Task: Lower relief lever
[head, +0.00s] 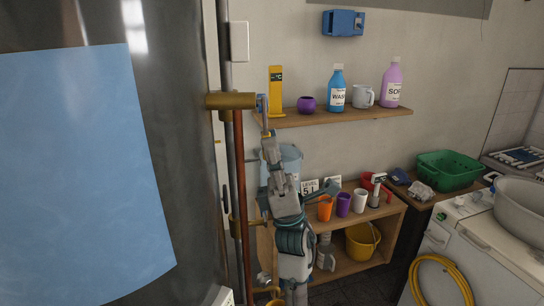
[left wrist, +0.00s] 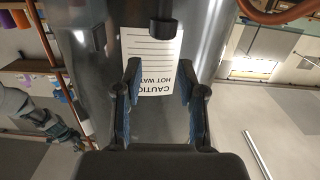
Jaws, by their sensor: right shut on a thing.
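A brass valve body (head: 231,101) sticks out sideways at the edge of the metal tank, on top of a copper pipe (head: 241,190). My right gripper (head: 263,108) is at the right end of this brass body and shut on the relief lever there. The lever itself is mostly hidden by the fingers, so its angle cannot be told. My left gripper (left wrist: 160,100) shows only in the left wrist view, open and empty, facing the tank (left wrist: 205,30).
A wooden shelf (head: 330,117) with bottles and cups is right of the valve. Below stands a cabinet (head: 395,222) with cups and a yellow bucket (head: 362,241). A white washer (head: 475,255) is at the right. A caution label (left wrist: 150,60) is on the tank.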

